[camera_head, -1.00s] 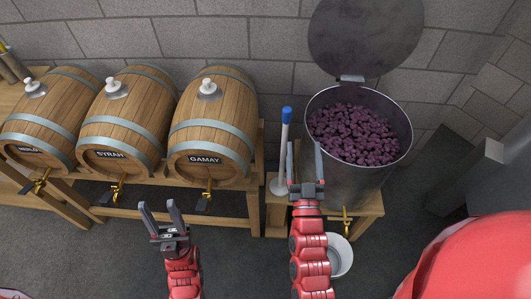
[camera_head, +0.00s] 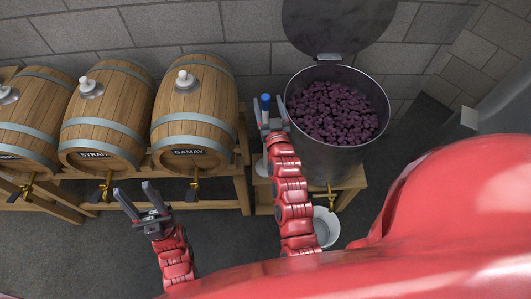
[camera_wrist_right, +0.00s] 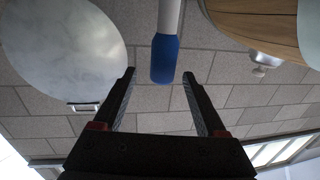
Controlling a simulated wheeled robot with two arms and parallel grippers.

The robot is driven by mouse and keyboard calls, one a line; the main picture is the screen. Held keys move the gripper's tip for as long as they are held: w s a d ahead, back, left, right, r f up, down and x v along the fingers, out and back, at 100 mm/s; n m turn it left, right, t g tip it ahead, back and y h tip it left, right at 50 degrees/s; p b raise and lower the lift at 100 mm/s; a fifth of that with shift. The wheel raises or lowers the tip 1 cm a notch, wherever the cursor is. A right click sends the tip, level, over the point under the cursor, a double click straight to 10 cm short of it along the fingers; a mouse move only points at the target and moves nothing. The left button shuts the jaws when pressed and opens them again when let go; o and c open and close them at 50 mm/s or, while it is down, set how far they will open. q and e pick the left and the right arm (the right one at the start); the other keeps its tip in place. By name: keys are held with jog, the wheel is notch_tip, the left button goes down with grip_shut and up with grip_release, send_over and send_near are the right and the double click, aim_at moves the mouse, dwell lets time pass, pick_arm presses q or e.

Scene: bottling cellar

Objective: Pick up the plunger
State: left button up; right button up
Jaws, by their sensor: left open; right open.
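The plunger stands upright between the Gamay barrel and the steel vat, with a blue handle end (camera_head: 265,98) and a white shaft. Its base (camera_head: 261,168) is partly hidden behind my right arm. My right gripper (camera_head: 268,108) is open at the top of the plunger, its fingers to either side of the handle. In the right wrist view the blue end (camera_wrist_right: 165,60) shows between the two open fingertips (camera_wrist_right: 159,73); contact cannot be seen. My left gripper (camera_head: 133,190) is open and empty, low in front of the barrels.
The steel vat (camera_head: 335,160) full of dark grapes stands right of the plunger, its round lid (camera_head: 340,20) raised behind. The Gamay barrel (camera_head: 195,120) and Syrah barrel (camera_head: 108,115) sit on a wooden rack to the left. A white bucket (camera_head: 326,226) is on the floor below the vat.

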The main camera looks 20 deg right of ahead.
jog(key=w+p, duration=0.1)
jog(key=w, duration=0.1)
jog(key=w+p, duration=0.1)
jog(key=w, duration=0.1)
jog(key=w+p, duration=0.1)
jog(key=shift+w+d+f, duration=0.25)
jog(key=shift+w+f, duration=0.1)
jog(key=shift+w, duration=0.05)
grip_shut()
